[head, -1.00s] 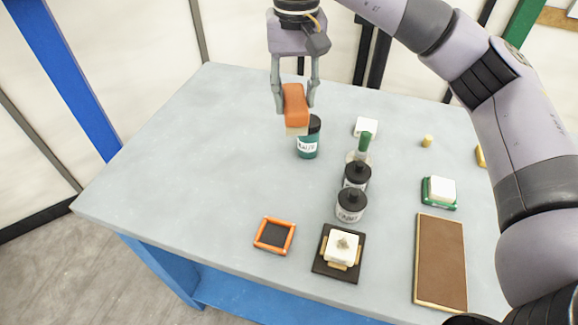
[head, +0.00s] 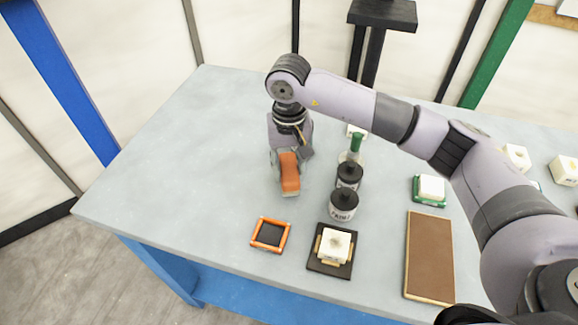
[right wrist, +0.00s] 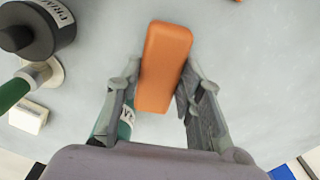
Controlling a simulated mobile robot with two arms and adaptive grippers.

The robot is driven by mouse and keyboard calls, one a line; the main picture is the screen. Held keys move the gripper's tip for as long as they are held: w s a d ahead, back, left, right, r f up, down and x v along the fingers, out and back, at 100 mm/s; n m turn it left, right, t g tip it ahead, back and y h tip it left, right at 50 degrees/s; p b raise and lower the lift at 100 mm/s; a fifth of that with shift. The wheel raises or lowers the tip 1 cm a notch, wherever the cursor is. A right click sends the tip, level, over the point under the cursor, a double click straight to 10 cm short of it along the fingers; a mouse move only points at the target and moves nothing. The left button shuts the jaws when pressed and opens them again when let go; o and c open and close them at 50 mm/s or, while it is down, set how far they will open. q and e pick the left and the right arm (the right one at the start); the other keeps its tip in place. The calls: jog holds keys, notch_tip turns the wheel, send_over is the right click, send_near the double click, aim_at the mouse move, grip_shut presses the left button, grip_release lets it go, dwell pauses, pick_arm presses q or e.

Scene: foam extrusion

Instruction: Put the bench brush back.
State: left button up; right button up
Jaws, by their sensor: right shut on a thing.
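The bench brush is an orange block (head: 290,174); its bristles barely show now. My right gripper (head: 286,160) is shut on it, pointing down over the middle of the table. In the right wrist view the brush (right wrist: 164,66) sits between the two fingers of the gripper (right wrist: 160,98). I cannot tell if the brush touches the table. An orange-rimmed square frame with a dark inside (head: 288,235) lies near the front edge, below the brush in the picture. My left gripper is not in view.
Two dark-lidded jars (head: 349,175) (head: 343,205) stand right of the brush. Behind them is a green-handled tool (head: 356,143). A white block on a dark plate (head: 334,245), a brown board (head: 430,255) and a green-based block (head: 430,189) lie farther right. The left tabletop is clear.

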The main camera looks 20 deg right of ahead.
jog(key=shift+f, duration=0.85)
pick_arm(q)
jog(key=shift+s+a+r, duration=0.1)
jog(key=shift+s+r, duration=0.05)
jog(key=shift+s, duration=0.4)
pick_arm(e)
jog(key=shift+f, duration=0.1)
jog(key=shift+f, duration=0.1)
jog(key=o, duration=1.2)
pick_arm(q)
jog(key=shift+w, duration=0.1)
